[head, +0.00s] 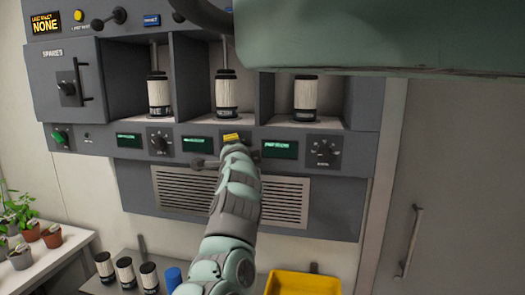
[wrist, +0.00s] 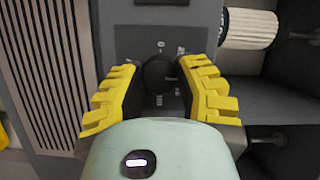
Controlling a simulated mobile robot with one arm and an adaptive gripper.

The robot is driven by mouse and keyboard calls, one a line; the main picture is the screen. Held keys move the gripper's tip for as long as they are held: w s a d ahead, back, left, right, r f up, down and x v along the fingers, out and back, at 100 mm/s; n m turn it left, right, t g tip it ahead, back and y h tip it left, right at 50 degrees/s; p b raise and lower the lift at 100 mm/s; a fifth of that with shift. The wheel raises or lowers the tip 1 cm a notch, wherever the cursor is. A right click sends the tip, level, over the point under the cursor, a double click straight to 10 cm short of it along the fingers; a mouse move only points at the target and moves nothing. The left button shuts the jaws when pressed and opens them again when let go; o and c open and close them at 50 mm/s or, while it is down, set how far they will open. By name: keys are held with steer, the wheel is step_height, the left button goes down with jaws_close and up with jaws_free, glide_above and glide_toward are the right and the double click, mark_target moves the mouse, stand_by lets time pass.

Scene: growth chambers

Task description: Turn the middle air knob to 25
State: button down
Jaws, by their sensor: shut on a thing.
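The middle air knob (wrist: 158,76) is a round dark knob on the grey panel, with small pale dial marks around it too blurred to read. My gripper (wrist: 163,88) is shut on it, with one yellow finger on each side in the wrist view. In the head view my gripper (head: 232,138) reaches up to the panel below the middle bay, and it and my arm hide the knob. A green display (head: 197,145) sits left of my gripper; its text is too small to read.
A left knob (head: 159,141) and a right knob (head: 323,149) sit on the same strip, near other displays. White-sleeved cylinders (head: 226,95) stand in the bays above. Below are a vent grille (head: 285,200), a yellow bin (head: 300,284) and potted plants (head: 22,258) at left.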

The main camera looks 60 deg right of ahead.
steer(key=n+g+b, duration=0.1)
steer(key=n+b, duration=0.1)
steer(key=b, duration=0.2)
steer(key=n+g+y+b, duration=0.1)
steer(key=n+b, duration=0.1)
steer(key=b, duration=0.3)
steer(key=n+g+b, duration=0.1)
steer(key=n+b, duration=0.2)
steer(key=b, duration=0.2)
steer(key=shift+w+a+f, duration=0.1)
steer(key=shift+w+f, duration=0.1)
steer(key=shift+w, duration=0.05)
steer(key=c, duration=0.6)
jaws_free()
steer(key=shift+s+r, duration=0.1)
steer(key=shift+r, duration=0.05)
steer(key=shift+s+r, duration=0.1)
steer(key=shift+s, duration=0.05)
steer(key=shift+v, duration=3.6)
